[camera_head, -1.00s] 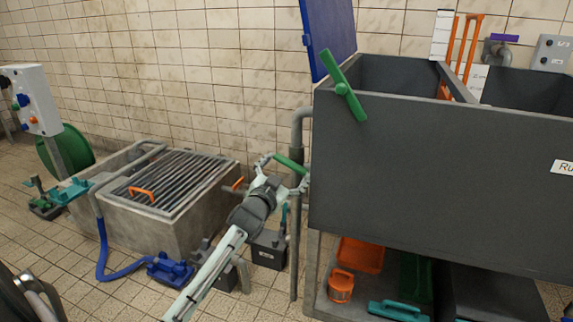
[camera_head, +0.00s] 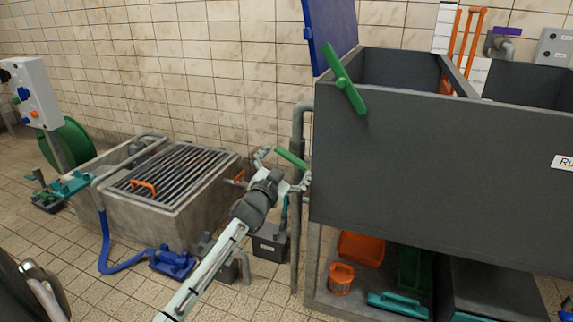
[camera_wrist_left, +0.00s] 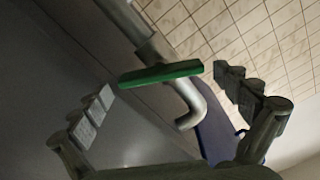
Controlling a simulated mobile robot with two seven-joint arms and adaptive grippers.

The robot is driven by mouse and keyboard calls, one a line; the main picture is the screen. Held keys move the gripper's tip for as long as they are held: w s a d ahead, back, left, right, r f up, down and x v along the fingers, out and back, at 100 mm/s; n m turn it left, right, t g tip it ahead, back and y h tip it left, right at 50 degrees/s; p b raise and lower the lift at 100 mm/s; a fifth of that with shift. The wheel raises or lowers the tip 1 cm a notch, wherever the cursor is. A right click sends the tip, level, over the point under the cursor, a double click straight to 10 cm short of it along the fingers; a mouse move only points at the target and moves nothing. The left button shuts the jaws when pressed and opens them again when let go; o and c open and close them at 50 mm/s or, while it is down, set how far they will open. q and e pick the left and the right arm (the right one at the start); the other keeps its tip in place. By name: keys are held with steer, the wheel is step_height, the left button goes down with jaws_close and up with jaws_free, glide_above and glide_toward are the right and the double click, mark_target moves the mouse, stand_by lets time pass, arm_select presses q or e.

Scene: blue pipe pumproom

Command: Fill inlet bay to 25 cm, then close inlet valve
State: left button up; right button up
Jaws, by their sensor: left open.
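A green bar handle (camera_head: 292,158) sits on the grey pipe at the tank's left side. It also shows in the left wrist view (camera_wrist_left: 160,74), between my fingers, with a gap on each side. My left gripper (camera_head: 284,168) is open around this handle; its fingers also show in the left wrist view (camera_wrist_left: 163,84). The grey tank (camera_head: 430,165) has two open bays visible at the top. A white marked strip (camera_head: 442,28) stands at its back wall. The water level inside is hidden. Which handle is the inlet valve is not labelled. My right gripper is not in view.
A longer green lever (camera_head: 344,78) is on the tank's upper left corner, and a purple lever (camera_head: 507,31) is behind. A blue panel (camera_head: 330,35) stands up there. A concrete basin with a grate (camera_head: 172,172) is left. Orange containers (camera_head: 341,279) sit under the tank.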

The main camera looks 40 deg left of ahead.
arm_select(q)
steer(key=v, duration=1.2)
steer(key=s+d+f+g+h+p, duration=0.1)
steer(key=s+d+f+g, duration=0.3)
steer(key=s+f, duration=0.4)
steer(key=s+d+f+g+p, duration=0.3)
steer(key=s+d+f+g, duration=0.1)
steer(key=s+f, duration=0.4)
steer(key=s+d+f+n+g+h+p, duration=0.1)
steer(key=s+d+f+g+p, duration=0.1)
steer(key=s+d+f+g, duration=0.3)
steer(key=s+f+g, duration=0.1)
steer(key=s+f, duration=0.2)
steer(key=shift+s+f+g+h+p, duration=0.15)
steer(key=shift+s+g+h+p, duration=0.15)
steer(key=shift+s+p, duration=0.05)
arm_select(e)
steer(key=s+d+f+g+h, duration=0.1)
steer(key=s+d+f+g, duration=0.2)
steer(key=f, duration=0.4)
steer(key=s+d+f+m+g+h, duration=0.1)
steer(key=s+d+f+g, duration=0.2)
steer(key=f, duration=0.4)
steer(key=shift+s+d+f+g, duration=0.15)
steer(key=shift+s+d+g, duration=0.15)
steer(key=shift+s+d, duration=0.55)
